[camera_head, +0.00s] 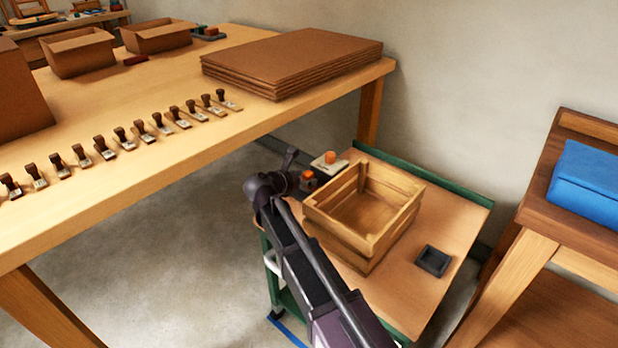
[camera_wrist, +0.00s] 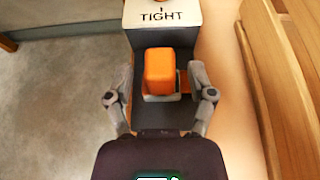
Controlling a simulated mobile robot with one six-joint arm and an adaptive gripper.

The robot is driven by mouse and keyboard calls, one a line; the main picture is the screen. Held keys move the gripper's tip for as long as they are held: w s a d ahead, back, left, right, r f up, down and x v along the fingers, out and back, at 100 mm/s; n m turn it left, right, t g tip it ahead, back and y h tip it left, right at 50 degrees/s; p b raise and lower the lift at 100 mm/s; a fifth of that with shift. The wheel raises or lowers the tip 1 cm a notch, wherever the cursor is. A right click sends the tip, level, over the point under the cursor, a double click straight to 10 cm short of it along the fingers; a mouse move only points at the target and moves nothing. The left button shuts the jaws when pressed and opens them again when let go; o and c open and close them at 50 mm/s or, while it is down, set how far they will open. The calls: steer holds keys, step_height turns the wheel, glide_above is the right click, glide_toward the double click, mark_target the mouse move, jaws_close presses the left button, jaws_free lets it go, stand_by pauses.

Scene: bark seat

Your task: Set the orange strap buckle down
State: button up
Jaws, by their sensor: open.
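The orange strap buckle (camera_wrist: 159,72) sits on a dark grey block (camera_wrist: 145,115) in the wrist view, with a pale piece at its base and a bit of orange on its right side. My gripper (camera_wrist: 161,78) is open, with one finger on each side of the buckle and a visible gap to both. In the head view the buckle (camera_head: 308,176) shows small beside my gripper (camera_head: 298,182), which partly hides the block. A white block marked TIGHT (camera_wrist: 163,14) stands just beyond; in the head view it carries another orange piece (camera_head: 330,157).
A wooden crate (camera_head: 385,232) stands close on the right of my gripper on the green-edged cart (camera_head: 395,295). A small dark tray (camera_head: 433,261) lies right of the crate. The long table (camera_head: 170,95) with stamps and cardboard is to the left.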

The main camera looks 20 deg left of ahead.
steer(key=p+v, duration=0.4)
steer(key=v, duration=0.7)
